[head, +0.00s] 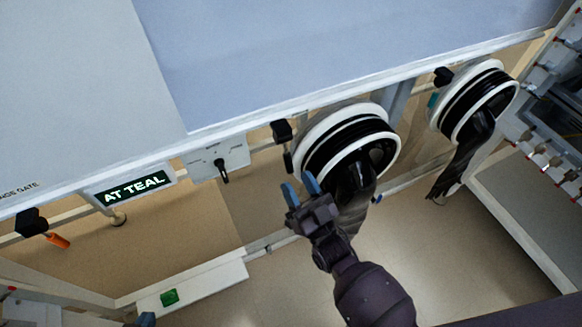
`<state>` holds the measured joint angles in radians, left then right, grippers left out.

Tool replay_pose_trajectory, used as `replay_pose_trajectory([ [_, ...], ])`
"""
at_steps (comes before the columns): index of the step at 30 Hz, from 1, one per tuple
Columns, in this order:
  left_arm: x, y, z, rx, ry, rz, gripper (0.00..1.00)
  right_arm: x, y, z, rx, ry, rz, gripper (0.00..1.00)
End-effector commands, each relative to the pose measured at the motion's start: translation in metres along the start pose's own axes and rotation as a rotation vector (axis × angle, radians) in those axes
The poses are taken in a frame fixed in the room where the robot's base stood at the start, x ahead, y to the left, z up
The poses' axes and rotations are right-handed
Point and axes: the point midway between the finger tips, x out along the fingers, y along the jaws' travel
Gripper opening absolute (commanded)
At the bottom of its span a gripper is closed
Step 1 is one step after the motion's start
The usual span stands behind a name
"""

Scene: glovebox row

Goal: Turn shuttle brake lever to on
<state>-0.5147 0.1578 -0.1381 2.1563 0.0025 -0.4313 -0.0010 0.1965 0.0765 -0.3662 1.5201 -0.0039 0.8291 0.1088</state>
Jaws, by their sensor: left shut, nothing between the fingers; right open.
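A white plate (205,160) on the front rail carries a small black lever (222,172) that points down. It looks like the brake lever, but its markings are too small to read. My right gripper (301,188) has blue fingertips spread apart and is empty. It is to the right of the lever and clear of it, in front of the nearer glove port. My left gripper (146,319) shows only as a bluish tip at the bottom edge, well below the lever. The rest of it is out of frame.
An orange handle (58,240) hangs at far left. Two round glove ports with black gloves (346,150) (474,100) stick out at right. A green button (169,297) sits on a lower white beam. Space below the lever is open.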

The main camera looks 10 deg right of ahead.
Motion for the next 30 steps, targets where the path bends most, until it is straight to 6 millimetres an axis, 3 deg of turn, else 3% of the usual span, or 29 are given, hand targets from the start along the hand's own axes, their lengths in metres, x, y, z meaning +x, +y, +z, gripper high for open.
replay_pose_trajectory([
  [3, 0.0, 0.0, 0.001, 0.0, -0.002, 0.0, 0.0, -0.024, 0.0, 0.001, 0.0, -0.005, 0.001, 0.43],
  [9, 0.001, -0.001, 0.002, 0.001, -0.004, -0.002, 0.0, -0.049, 0.0, 0.001, 0.0, -0.003, 0.001, 0.43],
  [22, 0.001, -0.002, 0.001, 0.004, -0.002, -0.002, 0.0, -0.059, 0.0, 0.0, 0.0, -0.001, 0.0, 0.43],
  [26, 0.001, -0.001, -0.005, 0.001, 0.01, -0.001, 0.0, -0.055, 0.001, -0.005, -0.004, 0.006, -0.002, 0.25],
  [30, -0.011, -0.005, -0.035, 0.001, 0.062, -0.01, 0.0, -0.036, 0.004, -0.033, -0.03, 0.037, -0.024, 0.04],
])
